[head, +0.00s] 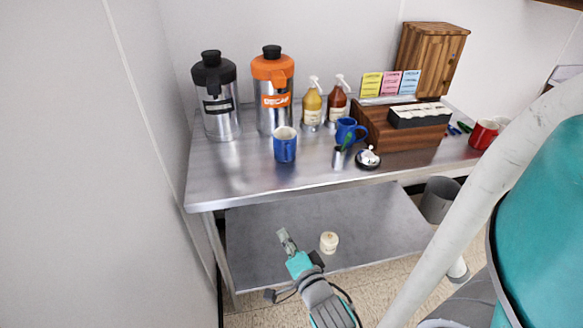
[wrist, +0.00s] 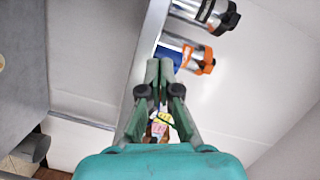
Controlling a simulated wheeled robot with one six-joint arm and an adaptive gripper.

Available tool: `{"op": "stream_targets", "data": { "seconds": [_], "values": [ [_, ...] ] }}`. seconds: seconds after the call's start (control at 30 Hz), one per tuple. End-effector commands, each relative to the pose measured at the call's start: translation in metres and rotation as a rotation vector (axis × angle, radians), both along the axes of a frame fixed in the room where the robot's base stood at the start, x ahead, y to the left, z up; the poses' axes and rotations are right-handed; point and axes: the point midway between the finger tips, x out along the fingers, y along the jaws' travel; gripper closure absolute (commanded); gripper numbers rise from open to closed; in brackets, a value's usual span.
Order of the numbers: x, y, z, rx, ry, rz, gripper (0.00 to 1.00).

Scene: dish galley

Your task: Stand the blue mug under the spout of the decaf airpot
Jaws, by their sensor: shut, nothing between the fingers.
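The decaf airpot (head: 273,88) is steel with an orange top and an orange label, standing on the steel counter. A blue mug (head: 285,146) with a pale inside stands upright in front of it, slightly right; I cannot tell whether it is right under the spout. A second blue mug (head: 347,131) stands farther right, by the wooden organizer. My gripper (head: 283,236) is shut and empty, in front of the counter and below its top, apart from both mugs. In the wrist view, the orange airpot (wrist: 190,55) and blue mug (wrist: 171,56) show beyond my gripper (wrist: 159,63), partly hidden.
A black-topped airpot (head: 217,97) stands left of the decaf one. Pump bottles (head: 312,107), a small steel cup (head: 339,158), a bell (head: 367,159), the wooden organizer (head: 368,132) and a red mug (head: 484,134) stand to the right. The counter's front left is clear.

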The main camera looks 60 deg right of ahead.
Motion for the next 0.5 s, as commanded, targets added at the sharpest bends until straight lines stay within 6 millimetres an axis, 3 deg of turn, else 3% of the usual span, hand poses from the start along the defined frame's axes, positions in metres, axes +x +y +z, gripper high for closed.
{"op": "stream_targets", "data": {
  "seconds": [0.03, 0.2, 0.3, 0.5],
  "values": [
    [0.005, -0.024, 0.010, 0.038, -0.054, -0.050, 1.00],
    [0.010, -0.080, 0.034, 0.158, -0.207, -0.168, 1.00],
    [0.009, -0.100, 0.042, 0.199, -0.265, -0.209, 1.00],
    [0.010, -0.115, 0.048, 0.227, -0.303, -0.234, 1.00]
  ]
}}
